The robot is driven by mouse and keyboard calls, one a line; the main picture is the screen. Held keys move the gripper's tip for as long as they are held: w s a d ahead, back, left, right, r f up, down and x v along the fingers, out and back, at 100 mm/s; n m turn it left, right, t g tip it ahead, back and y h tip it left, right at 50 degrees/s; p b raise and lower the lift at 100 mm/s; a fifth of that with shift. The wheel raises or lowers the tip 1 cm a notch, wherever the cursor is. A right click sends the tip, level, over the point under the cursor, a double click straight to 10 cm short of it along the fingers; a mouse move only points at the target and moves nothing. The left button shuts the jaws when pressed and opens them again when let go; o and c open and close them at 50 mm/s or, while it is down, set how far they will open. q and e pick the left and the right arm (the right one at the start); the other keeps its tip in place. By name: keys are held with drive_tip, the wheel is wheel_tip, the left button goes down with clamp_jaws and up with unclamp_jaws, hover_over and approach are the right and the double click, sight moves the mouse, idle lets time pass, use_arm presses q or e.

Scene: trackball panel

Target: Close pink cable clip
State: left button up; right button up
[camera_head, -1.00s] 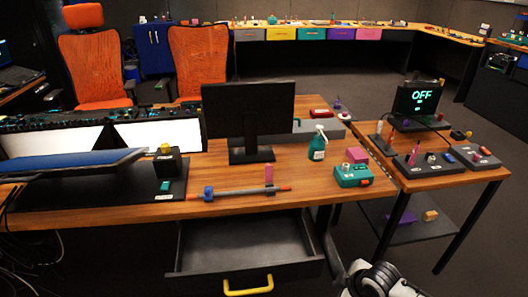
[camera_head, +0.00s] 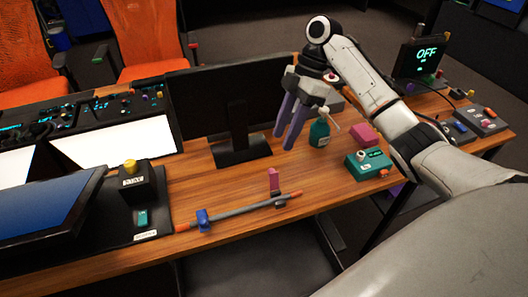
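The pink cable clip (camera_head: 274,182) stands upright on a grey rod-like cable (camera_head: 240,210) with orange ends, lying on the wooden desk. Its pink part sticks up above the cable and looks raised. A blue clip (camera_head: 203,219) sits around the cable near its left end. My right gripper (camera_head: 285,141), with two purple fingers pointing down, hangs behind and slightly right of the pink clip, in front of the monitor's right side. Its fingers are apart with nothing between them. My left gripper is out of view.
A black monitor (camera_head: 226,103) stands behind the cable. A green bottle (camera_head: 319,134), a pink box (camera_head: 362,134) and a teal box (camera_head: 368,165) stand to the right. A black box with a yellow button (camera_head: 131,167) is at left. Bare wood surrounds the pink clip.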

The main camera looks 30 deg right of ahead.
sight(272, 170)
drive_tip(key=x, duration=0.9)
drive_tip(key=shift+s+f, duration=0.25)
drive_tip(key=shift+s, duration=0.05)
drive_tip(key=shift+r, duration=0.1)
drive_tip(key=c, duration=1)
